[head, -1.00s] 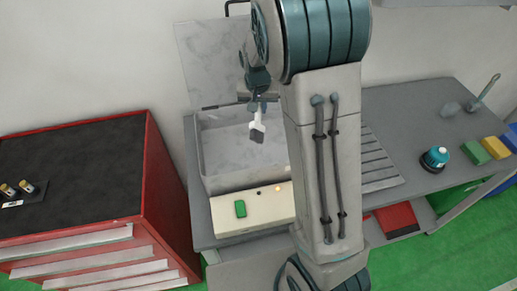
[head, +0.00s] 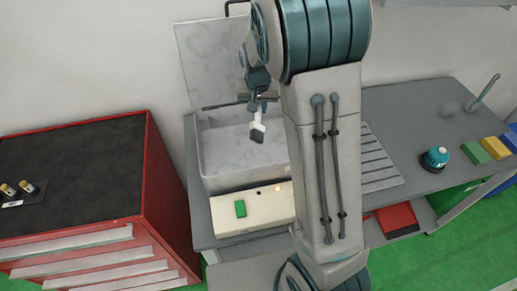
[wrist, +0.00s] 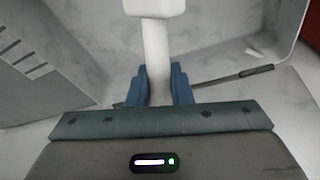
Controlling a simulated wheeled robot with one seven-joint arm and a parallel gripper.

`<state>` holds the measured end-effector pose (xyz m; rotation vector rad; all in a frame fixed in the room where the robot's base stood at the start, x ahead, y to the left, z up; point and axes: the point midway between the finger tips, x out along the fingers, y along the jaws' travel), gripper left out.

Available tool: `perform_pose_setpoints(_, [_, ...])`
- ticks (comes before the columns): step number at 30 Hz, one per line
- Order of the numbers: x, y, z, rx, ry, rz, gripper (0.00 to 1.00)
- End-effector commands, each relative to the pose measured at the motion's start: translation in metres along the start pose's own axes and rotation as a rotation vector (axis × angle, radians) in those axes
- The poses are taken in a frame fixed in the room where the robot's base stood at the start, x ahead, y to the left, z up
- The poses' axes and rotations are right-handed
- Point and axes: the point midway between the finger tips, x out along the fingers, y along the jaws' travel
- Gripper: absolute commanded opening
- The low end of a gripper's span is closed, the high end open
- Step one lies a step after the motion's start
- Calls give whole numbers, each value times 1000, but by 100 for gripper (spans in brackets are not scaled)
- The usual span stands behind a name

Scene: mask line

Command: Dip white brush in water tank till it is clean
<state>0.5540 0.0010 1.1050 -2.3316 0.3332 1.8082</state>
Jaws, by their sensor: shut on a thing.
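My gripper (head: 257,97) is shut on the white brush (head: 258,122). The brush hangs down over the open water tank (head: 207,183), with its dark grey bristle end lowest. In the wrist view the blue fingers (wrist: 159,86) grip the white handle (wrist: 156,45), and the wide white head shows at the top edge. The tank is a light grey marbled basin with its lid (head: 205,60) raised at the back. I cannot tell whether the bristles touch any water.
A cream control panel with a green button (head: 240,208) and a lit orange lamp is at the tank's front. A ribbed drainboard (head: 377,165) lies right of the tank. A red cabinet (head: 165,190) stands left. A teal-topped bottle (head: 436,158) and colored blocks (head: 476,152) sit on the right counter.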

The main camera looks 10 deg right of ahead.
Motion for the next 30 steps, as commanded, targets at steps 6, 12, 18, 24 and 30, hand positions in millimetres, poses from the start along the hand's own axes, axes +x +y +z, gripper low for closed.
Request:
perform_pose_setpoints(6, [-1,0,0,0,1,0,0])
perform_pose_setpoints(12, [-18,0,-5,0,3,-1,0])
perform_pose_setpoints(18, [-35,0,-10,-1,3,-1,0])
perform_pose_setpoints(24, [-39,0,-10,-1,0,0,0])
perform_pose_setpoints(30, [-39,0,-10,0,0,0,0])
